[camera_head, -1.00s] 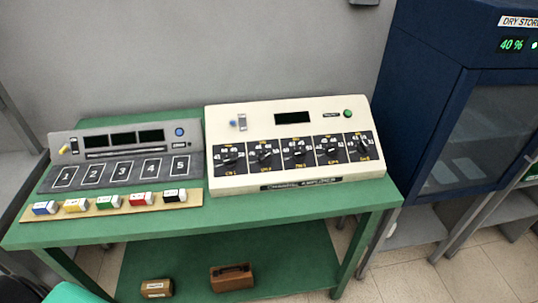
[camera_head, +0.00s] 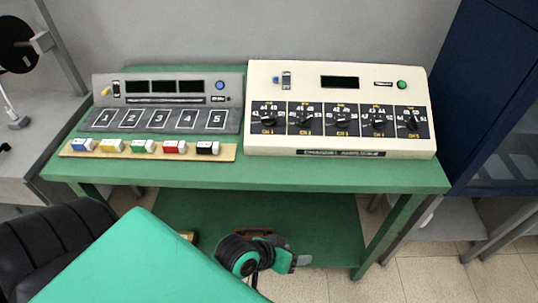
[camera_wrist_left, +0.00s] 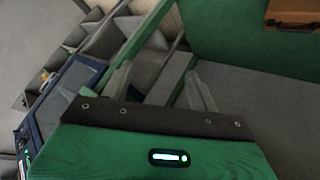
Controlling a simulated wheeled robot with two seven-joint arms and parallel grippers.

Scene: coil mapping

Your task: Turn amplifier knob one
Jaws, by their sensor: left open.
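The cream amplifier (camera_head: 339,81) stands at the right of the green table (camera_head: 300,174) in the head view. Its front has a row of black dial panels marked CH 1 to CH 5. Knob one (camera_head: 267,119) is the leftmost, a dark knob on the CH 1 panel; its exact angle is too small to tell. My left gripper (camera_head: 302,262) is in front of the table and lower than its top, well away from the knob. In the left wrist view its two fingers (camera_wrist_left: 160,88) are apart with nothing between them. My right gripper is not in view.
A grey console (camera_head: 160,100) with numbered slots is left of the amplifier. A wooden strip (camera_head: 70,152) with several coloured blocks lies before it. A brown box (camera_wrist_left: 292,14) sits on the lower shelf. A dark blue cabinet (camera_head: 500,90) is at the right.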

